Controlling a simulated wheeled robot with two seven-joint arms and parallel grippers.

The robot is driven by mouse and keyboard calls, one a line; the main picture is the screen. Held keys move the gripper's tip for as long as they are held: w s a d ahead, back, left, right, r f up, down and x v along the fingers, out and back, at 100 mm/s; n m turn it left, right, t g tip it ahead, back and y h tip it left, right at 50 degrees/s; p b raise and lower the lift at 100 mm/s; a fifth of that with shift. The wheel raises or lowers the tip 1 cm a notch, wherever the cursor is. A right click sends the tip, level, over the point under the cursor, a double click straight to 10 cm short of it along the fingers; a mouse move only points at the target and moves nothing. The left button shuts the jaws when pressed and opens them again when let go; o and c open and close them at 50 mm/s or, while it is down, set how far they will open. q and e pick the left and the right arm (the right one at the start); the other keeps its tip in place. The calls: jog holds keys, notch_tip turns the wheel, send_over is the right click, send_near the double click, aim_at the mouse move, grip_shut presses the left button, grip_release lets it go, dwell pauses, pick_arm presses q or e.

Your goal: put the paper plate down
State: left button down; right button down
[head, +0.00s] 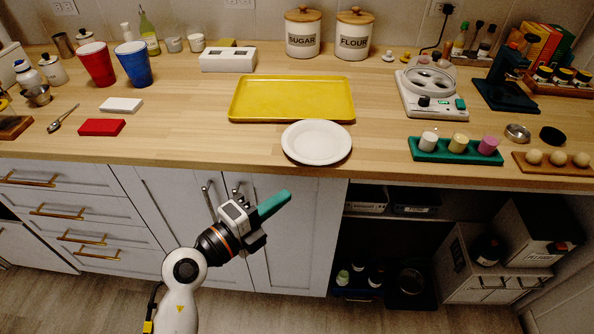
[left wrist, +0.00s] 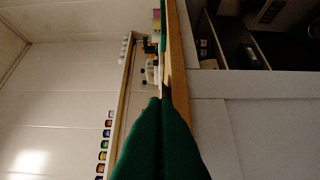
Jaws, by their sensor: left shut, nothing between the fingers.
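The white paper plate (head: 317,142) lies flat on the wooden counter (head: 190,140), near its front edge. Its back rim is close to the front edge of the yellow tray (head: 291,117); whether they touch I cannot tell. My left gripper (head: 286,196), with green fingers, is in front of the cabinet doors, lower in the picture than the plate and apart from it. Its fingers are shut and empty. In the left wrist view the green fingers (left wrist: 160,140) are together, with the counter edge beyond them. The plate cannot be made out there. My right gripper is not in view.
A green holder (head: 420,152) with three coloured cups stands right of the plate. Red (head: 101,127) and white (head: 121,105) blocks lie to the left. A white appliance (head: 430,92) stands at the back right. Cabinet handles (head: 209,202) are close to my left gripper.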

aim_at(310, 163)
pick_arm(q)
jog(key=w+d, duration=0.1)
jog(key=w, duration=0.1)
jog(key=w+d, duration=0.1)
jog(key=w, duration=0.1)
jog(key=w+d, duration=0.1)
jog(key=w, duration=0.1)
jog(key=shift+w+d, duration=0.1)
jog(key=shift+w, duration=0.75)
